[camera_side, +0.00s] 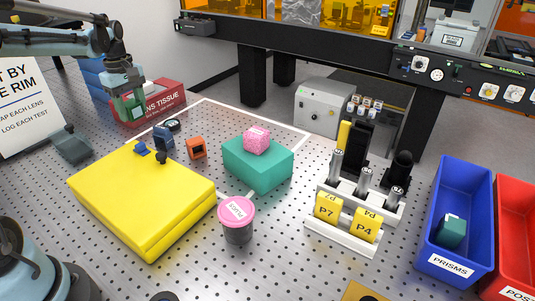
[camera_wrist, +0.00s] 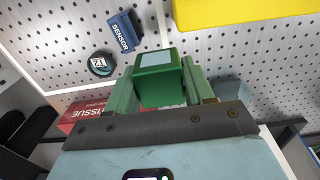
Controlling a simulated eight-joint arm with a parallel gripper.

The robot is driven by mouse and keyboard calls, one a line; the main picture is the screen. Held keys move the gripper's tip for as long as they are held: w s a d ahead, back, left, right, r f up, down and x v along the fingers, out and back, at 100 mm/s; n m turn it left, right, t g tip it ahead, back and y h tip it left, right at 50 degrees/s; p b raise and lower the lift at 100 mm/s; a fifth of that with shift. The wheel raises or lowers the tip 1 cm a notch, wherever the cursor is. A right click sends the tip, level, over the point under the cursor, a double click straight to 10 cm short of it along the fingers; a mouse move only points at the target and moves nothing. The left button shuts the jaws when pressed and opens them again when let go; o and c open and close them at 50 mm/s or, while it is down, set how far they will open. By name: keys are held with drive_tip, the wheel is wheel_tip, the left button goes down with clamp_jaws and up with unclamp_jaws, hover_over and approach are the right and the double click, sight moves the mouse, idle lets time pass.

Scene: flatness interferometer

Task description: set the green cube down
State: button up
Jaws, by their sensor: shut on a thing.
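The green cube (camera_wrist: 160,85) has a pale patch on its top face and sits between the two green fingers of my gripper (camera_wrist: 160,92) in the wrist view. The fingers are shut on it. In the side view my gripper (camera_side: 130,108) is at the upper left, in front of the red lens tissue box. The cube is small there and hard to separate from the fingers. The cube appears held above the perforated table (camera_side: 300,215), with no contact visible.
Near the gripper are a red tissue box (camera_side: 165,102), a blue sensor block (camera_side: 163,137), a black puck (camera_wrist: 101,64) and an orange block (camera_side: 196,147). A yellow case (camera_side: 140,200) and a teal block (camera_side: 258,165) with a pink cube (camera_side: 256,140) stand nearer. A blue bin (camera_side: 459,210) is right.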

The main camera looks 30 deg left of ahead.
hover_over(117, 143)
wheel_tip(117, 143, down, 7)
drive_tip(key=shift+f, duration=2)
drive_tip(key=o, duration=1.2)
drive_tip(key=shift+f, duration=0.15)
drive_tip(key=shift+c, duration=0.2)
